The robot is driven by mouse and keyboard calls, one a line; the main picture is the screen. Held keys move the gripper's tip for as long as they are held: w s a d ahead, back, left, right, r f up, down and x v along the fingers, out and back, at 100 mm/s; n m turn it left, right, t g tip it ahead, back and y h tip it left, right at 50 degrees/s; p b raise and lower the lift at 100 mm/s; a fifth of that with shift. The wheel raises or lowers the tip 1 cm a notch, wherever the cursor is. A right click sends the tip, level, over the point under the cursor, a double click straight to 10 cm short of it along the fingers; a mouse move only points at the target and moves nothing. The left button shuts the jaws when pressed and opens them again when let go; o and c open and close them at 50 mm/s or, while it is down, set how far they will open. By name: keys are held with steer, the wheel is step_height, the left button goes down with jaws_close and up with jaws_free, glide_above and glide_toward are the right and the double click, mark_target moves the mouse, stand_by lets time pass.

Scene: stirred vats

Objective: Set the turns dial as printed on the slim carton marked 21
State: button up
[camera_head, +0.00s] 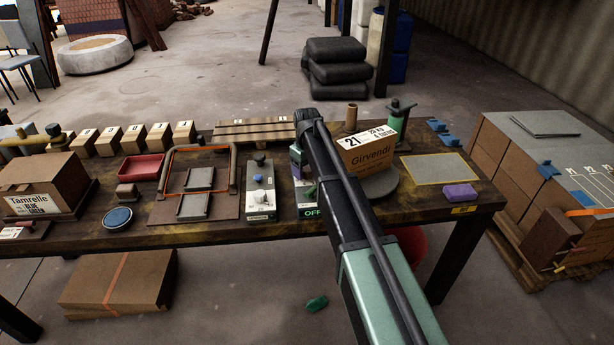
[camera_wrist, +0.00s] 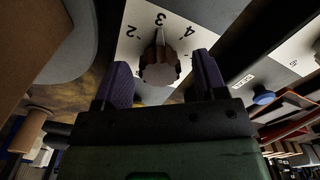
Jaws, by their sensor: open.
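The carton marked 21 (camera_head: 364,166) stands on the bench at the right of my arm in the head view. Its white label shows 21 and smaller print that seems to read 4 turns. The turns dial's white plate (camera_wrist: 132,48) shows the numbers 2, 3 and 4 in the wrist view. Its brown knob (camera_wrist: 160,73) has a pointer near the 3. My gripper (camera_wrist: 162,62) is open, its two purple fingers on either side of the knob with gaps visible. In the head view my arm hides the dial.
A control box with a blue knob (camera_head: 258,180) stands left of my arm. A green pump-like bottle (camera_head: 399,118) and a wooden peg (camera_head: 351,117) stand behind the carton. A purple block (camera_head: 460,192) lies near a yellow-outlined mat (camera_head: 440,168) at right.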

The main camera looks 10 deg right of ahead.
steer(key=shift+r, duration=0.1)
steer(key=c, duration=0.9)
steer(key=shift+m, duration=0.4)
steer(key=m, duration=0.3)
steer(key=shift+m, duration=0.3)
steer(key=shift+d+m, duration=0.1)
steer(key=shift+m, duration=2.1)
